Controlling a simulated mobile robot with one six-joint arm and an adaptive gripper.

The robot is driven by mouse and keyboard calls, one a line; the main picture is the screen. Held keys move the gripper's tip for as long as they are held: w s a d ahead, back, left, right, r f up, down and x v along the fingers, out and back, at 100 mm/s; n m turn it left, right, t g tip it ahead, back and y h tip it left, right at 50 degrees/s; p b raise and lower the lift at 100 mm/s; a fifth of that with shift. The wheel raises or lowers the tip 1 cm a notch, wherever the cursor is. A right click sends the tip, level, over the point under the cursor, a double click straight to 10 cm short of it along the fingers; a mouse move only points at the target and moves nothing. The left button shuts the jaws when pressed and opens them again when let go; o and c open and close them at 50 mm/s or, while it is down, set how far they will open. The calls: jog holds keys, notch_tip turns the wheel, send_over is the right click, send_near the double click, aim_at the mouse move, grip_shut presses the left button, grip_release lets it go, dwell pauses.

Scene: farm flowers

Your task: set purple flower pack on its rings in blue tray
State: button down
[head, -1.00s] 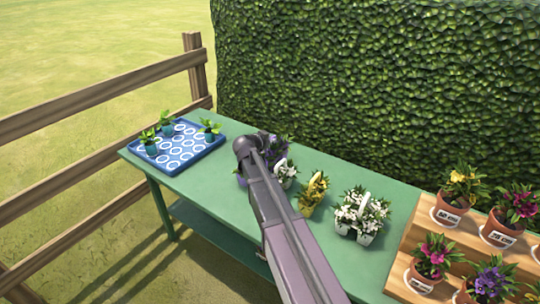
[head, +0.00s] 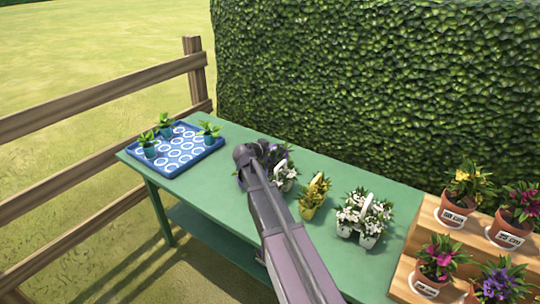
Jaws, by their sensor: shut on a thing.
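The purple flower pack (head: 268,147) is on the green table, just left of the middle, partly hidden by my arm. Its dark purple blooms show beside the end of the arm. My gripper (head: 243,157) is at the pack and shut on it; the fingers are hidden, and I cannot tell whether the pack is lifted. The blue tray (head: 188,165) lies at the table's left end, with white rings on its floor. Three small green plants in teal pots stand in it, two at the left and one at the right; many rings are bare.
A wooden stepped stand (head: 405,277) holds potted flowers at the right. The table (head: 225,187) is clear between tray and arm. A hedge stands behind.

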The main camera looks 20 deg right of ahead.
jog(key=shift+f+b, duration=0.35)
jog(key=shift+f, duration=0.4)
jog(key=c, duration=0.7)
grip_release()
jog(key=shift+s+a+r, duration=0.1)
jog(key=shift+s+r, duration=0.1)
jog(key=shift+r, duration=0.05)
jog(key=p+v, duration=0.4)
jog(key=v, duration=0.7)
jog(key=shift+s+a+p, duration=0.2)
jog(key=shift+a+p, duration=0.05)
jog(key=shift+p, duration=0.05)
